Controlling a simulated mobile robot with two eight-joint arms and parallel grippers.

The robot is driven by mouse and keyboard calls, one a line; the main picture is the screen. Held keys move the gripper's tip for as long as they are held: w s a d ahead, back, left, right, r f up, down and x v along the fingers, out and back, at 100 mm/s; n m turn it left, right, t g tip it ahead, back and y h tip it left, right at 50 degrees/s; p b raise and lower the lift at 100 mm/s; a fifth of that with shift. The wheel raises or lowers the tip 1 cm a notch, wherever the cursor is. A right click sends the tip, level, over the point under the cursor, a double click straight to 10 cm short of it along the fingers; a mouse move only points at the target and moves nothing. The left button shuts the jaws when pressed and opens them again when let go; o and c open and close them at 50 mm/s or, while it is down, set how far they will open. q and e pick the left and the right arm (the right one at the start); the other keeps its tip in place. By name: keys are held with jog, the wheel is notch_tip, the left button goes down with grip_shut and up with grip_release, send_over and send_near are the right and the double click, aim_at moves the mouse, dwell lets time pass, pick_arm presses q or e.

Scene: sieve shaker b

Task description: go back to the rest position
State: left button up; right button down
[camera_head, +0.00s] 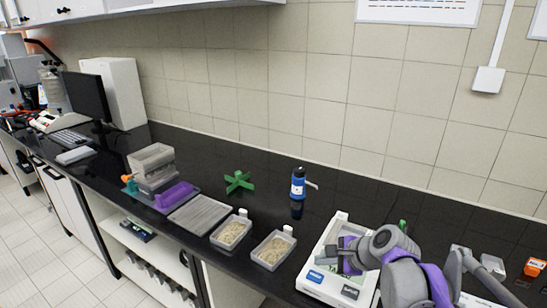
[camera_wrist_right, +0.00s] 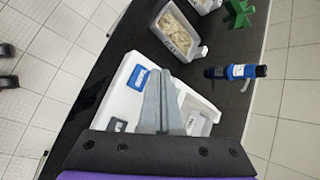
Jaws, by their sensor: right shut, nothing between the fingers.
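The right arm hides part of the instrument in the head view. My left gripper does not show.
Two containers of pale grains (camera_head: 231,233) (camera_head: 272,251) stand left of the instrument. A blue bottle (camera_head: 298,184) and a green cross-shaped piece (camera_head: 239,181) stand behind. A sieve stack (camera_head: 153,166) and purple tray (camera_head: 177,196) are farther left. An orange box (camera_head: 535,267) is at right.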

jog(key=s+f+n+h, duration=0.1)
jog(key=s+f+n, duration=0.3)
jog(key=s+n, duration=0.2)
jog(key=s+d+f+n+g+h, duration=0.1)
jog(key=s+f+n, duration=0.3)
jog(key=s, duration=0.6)
jog(key=s+d+f+n+h, duration=0.1)
jog(key=s+f+n+h, duration=0.2)
jog(key=s+n, duration=0.5)
jog(key=shift+s+f+n+g, duration=0.3)
jog(key=shift+s+f, duration=0.25)
jog(key=shift+f, duration=0.1)
jog(key=shift+d, duration=0.15)
dwell(0.8)
